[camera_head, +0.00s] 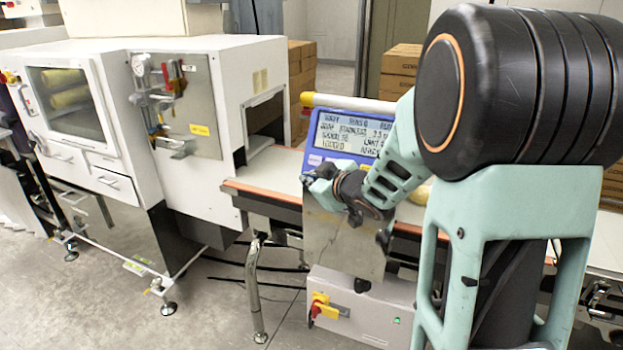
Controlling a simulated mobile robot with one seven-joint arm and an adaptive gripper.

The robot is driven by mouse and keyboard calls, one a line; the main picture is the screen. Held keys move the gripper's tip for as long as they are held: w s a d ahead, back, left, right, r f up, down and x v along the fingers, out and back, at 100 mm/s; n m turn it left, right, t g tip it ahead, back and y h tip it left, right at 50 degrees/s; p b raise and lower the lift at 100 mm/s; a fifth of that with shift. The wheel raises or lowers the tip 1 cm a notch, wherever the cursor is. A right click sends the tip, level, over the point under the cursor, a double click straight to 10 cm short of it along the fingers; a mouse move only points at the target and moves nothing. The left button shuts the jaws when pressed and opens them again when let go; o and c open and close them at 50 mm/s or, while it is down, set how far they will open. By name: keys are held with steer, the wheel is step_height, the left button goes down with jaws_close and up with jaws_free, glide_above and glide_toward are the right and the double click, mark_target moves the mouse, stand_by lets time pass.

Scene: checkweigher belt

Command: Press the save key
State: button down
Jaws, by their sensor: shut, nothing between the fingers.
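The checkweigher's blue control panel (309,142) faces me at the middle of the view, with a lit display (345,133) of dark text lines. Pale keys (314,160) show along the panel's lower left edge. Their labels are too small to read, so I cannot tell which one is the save key. My gripper (311,180) is shut and empty, at the panel's lower left edge. I cannot tell whether it touches a key. My gripper and arm hide the lower and right parts of the panel.
A conveyor belt (277,170) runs behind the panel from the white machine (185,95) at left. A steel plate (345,245) hangs below the panel, above a grey cabinet with a red and yellow switch (323,308). Stacked cartons (400,65) stand behind.

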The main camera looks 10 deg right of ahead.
steer(key=shift+s+a+r+p, duration=0.1)
steer(key=shift+s+a+r, duration=0.35)
steer(key=shift+s, duration=0.15)
steer(key=shift+s+a+r+p, duration=0.15)
steer(key=shift+s+a+r, duration=0.15)
steer(key=shift+s+a, duration=0.25)
steer(key=shift+s+a+r+p, duration=0.1)
steer(key=shift+s+a+r, duration=0.3)
steer(key=shift+s, duration=0.25)
steer(key=shift+s+a+r+p, duration=0.2)
steer(key=shift+s+a+r, duration=0.3)
steer(key=shift+s, duration=0.2)
steer(key=shift+s+a+r+p, duration=0.15)
steer(key=shift+s+a+r, duration=0.3)
steer(key=shift+s, duration=0.3)
steer(key=shift+s+a+r+p, duration=0.2)
steer(key=shift+s+a+r, duration=0.2)
steer(key=shift+s+a, duration=0.25)
steer(key=shift+d, duration=0.1)
